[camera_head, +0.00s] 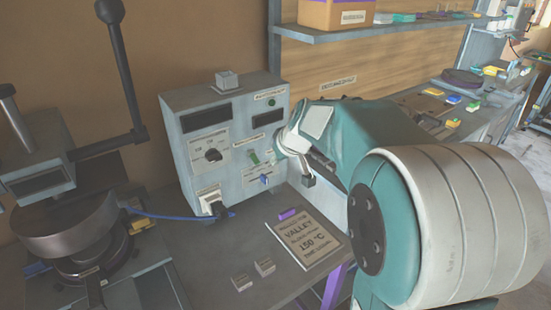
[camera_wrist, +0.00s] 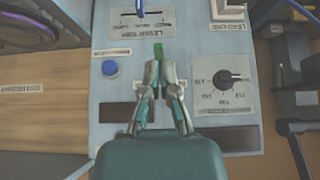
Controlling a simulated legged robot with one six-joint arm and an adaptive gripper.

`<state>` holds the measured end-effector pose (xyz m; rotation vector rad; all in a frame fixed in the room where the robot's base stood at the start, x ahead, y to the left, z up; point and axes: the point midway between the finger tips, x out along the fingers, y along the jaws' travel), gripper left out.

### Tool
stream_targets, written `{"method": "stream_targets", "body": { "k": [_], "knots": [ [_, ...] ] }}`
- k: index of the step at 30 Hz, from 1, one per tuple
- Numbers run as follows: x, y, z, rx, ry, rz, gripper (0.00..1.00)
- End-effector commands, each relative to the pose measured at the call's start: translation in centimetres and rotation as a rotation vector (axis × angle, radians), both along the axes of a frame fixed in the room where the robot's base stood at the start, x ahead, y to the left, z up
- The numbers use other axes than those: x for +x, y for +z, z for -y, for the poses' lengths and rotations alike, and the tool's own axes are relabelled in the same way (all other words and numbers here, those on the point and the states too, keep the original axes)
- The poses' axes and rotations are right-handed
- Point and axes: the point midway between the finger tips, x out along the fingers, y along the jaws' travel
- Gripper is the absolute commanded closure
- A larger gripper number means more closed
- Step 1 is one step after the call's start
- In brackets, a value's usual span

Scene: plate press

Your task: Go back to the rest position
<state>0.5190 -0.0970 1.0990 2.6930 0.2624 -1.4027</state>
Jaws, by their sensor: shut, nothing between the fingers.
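My gripper (camera_wrist: 160,68) is shut and empty in the wrist view. In the head view my teal and white arm reaches in from the right to the right side of the control box (camera_head: 185,150). The fingers are hard to make out there.
A black dial (camera_head: 212,155) and dark displays are on the box. A plate press (camera_head: 70,220) with a long handle stands at left. A shelf (camera_head: 400,27) holds a cardboard box (camera_head: 335,14).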

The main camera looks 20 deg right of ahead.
Motion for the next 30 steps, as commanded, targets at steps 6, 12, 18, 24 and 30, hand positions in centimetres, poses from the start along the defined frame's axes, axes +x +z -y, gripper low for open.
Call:
{"method": "stream_targets", "body": {
  "k": [6,12,18,24,30],
  "knots": [
    [-0.2,0.1,0.0,0.001,0.000,0.000,1.00],
    [-4.4,1.9,-3.3,0.007,-0.008,-0.023,1.00],
    [-11.6,3.1,-7.1,0.011,-0.043,-0.065,1.00],
    [-18.8,2.8,-9.3,0.005,-0.099,-0.098,1.00],
    [-24.7,1.3,-10.0,-0.006,-0.163,-0.113,1.00]
  ]
}}
